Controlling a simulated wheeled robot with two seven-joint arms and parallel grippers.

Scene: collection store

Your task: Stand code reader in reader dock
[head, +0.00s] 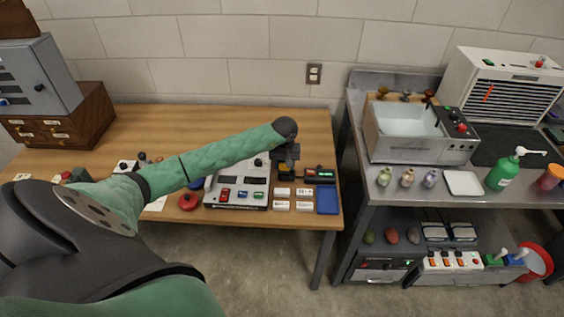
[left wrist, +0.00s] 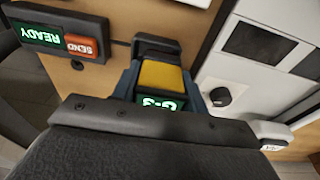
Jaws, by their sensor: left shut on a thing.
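My left gripper (head: 287,160) is over the right part of the wooden desk, behind the small white cards. It is shut on the code reader, which shows in the left wrist view as a block with a yellow top (left wrist: 160,75) and a lit green display (left wrist: 163,101). The gripper hides most of the reader in the head view. A black part (left wrist: 157,46) shows just beyond the yellow top; I cannot tell whether it is the reader dock or part of the reader, nor whether they touch. My right gripper is not in view.
A dark panel with a green READY display and red SEND button (left wrist: 79,44) stands close beside the gripper. A grey-white console (head: 238,188) is on its other side. White cards (head: 304,206) and a blue tray (head: 327,201) lie in front. A metal bench (head: 360,150) stands right.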

